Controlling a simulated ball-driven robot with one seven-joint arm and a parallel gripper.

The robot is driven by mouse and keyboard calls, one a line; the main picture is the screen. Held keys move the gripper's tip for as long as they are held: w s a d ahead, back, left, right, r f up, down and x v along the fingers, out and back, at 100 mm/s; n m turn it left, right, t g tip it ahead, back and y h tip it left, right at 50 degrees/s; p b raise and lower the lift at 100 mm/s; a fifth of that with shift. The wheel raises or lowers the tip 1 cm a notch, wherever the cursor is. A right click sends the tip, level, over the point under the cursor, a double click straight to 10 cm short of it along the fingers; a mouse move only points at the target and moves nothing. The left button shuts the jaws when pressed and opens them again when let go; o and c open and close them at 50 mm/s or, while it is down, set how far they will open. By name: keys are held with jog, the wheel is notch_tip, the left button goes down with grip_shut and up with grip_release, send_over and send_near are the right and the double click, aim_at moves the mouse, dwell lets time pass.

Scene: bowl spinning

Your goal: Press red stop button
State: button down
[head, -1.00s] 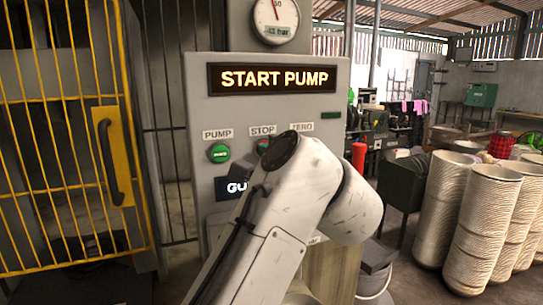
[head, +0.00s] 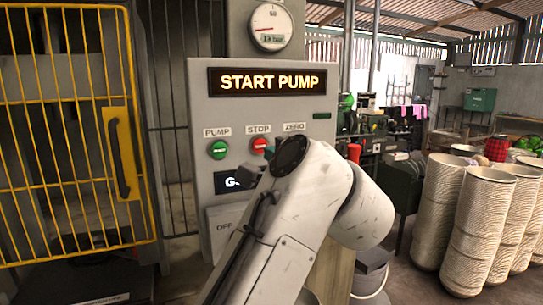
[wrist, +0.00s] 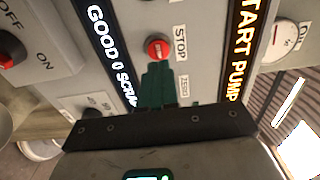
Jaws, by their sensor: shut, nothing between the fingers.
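The red stop button (head: 259,145) sits under the STOP label on the grey control panel (head: 197,100), right of the green PUMP button (head: 218,150). In the wrist view the red button (wrist: 158,48) lies just beyond the tips of my gripper (wrist: 157,68). My gripper's dark green fingers are shut and empty. They appear close to the button; I cannot tell whether they touch it. In the head view the fingertips (head: 269,153) show beside the button's lower right, and my arm hides the panel's lower right part.
The display (head: 267,81) reads START PUMP, with a gauge (head: 271,27) above. An OFF/ON switch (wrist: 12,55) is on the panel's lower part. A yellow barred gate (head: 122,155) stands left, and stacked ribbed bowls (head: 480,225) stand right.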

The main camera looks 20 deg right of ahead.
jog(key=s+b, duration=0.1)
jog(key=s, duration=0.7)
jog(key=shift+s+b, duration=0.3)
jog(key=shift+b, duration=0.05)
dwell(0.4)
